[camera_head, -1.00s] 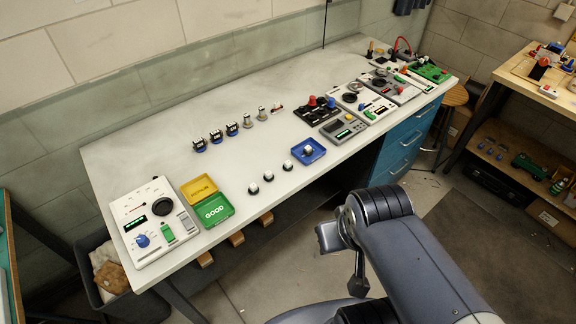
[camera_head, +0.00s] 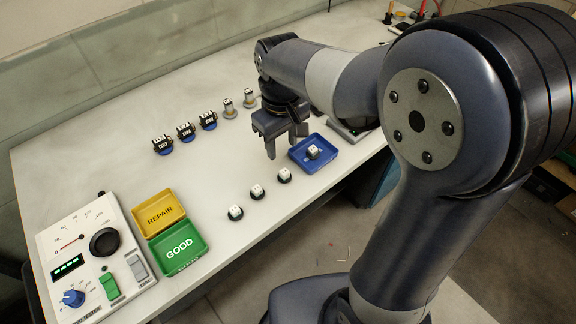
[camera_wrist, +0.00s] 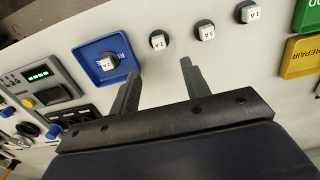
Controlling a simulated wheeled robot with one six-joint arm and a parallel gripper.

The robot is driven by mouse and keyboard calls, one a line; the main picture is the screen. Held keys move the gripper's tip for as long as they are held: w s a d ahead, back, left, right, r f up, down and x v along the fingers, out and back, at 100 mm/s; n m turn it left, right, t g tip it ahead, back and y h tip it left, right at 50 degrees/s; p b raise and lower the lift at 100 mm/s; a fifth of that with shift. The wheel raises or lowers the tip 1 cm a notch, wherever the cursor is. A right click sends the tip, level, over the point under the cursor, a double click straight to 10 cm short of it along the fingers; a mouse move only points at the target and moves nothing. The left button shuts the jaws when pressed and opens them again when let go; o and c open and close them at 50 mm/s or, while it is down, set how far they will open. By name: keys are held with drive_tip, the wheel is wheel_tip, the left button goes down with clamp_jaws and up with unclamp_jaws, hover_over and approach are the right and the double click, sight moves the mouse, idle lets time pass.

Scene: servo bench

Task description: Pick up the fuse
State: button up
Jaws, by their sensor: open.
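Several small white-topped pieces with dark round bases may be fuses; I cannot tell which one the task means. Three stand in a row on the bench, one at the near end (camera_head: 235,213), one in the middle (camera_head: 256,191) and one nearest the gripper (camera_head: 284,175). Another white-topped piece (camera_head: 314,152) sits in a blue tray (camera_head: 299,154); it also shows in the wrist view (camera_wrist: 107,63). My gripper (camera_head: 284,143) points down above the bench, beside the blue tray, open and empty. Its two fingers (camera_wrist: 160,70) show apart in the wrist view.
A yellow REPAIR tray (camera_head: 160,212) and a green GOOD tray (camera_head: 179,247) lie beside a white tester (camera_head: 92,262). Blue-based parts (camera_head: 186,131) and grey cylinders (camera_head: 229,108) stand behind.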

sight(285, 171)
drive_tip(key=f, duration=1)
drive_tip(key=shift+s+d+f, duration=0.2)
drive_tip(key=shift+s, duration=0.1)
drive_tip(key=c, duration=0.8)
